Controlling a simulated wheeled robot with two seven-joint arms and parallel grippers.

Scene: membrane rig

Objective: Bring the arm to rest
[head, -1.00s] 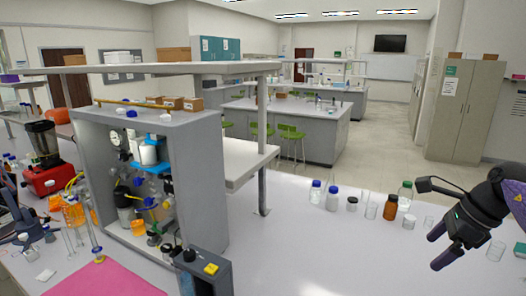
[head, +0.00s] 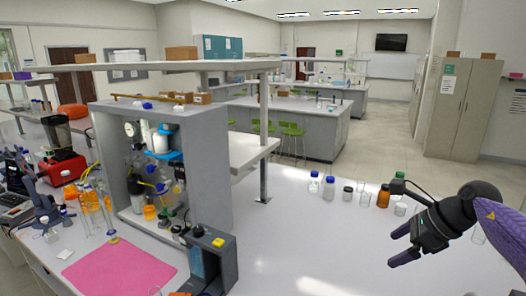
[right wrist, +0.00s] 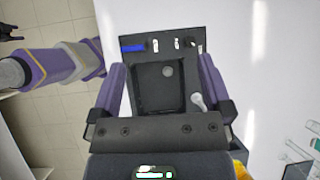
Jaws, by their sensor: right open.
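My right gripper (head: 397,247) hangs over the white bench at the right of the head view, its purple forearm coming in from the right edge. Its jaws are apart and look empty. In the right wrist view the two purple fingers (right wrist: 163,92) stand wide apart. A dark panel or box (right wrist: 160,85) with small blue and white parts shows between them; I cannot tell how far below it is. The grey membrane rig cabinet (head: 205,165) stands at the left of the bench, well apart from the gripper in the head view. My left gripper is not in view.
A bottle row with a blue-capped bottle (head: 328,188) and an amber bottle (head: 383,196) stands behind the right gripper. A dark box with a yellow button (head: 218,242) stands in front of the cabinet by a pink mat (head: 120,265). The bench's front middle is clear.

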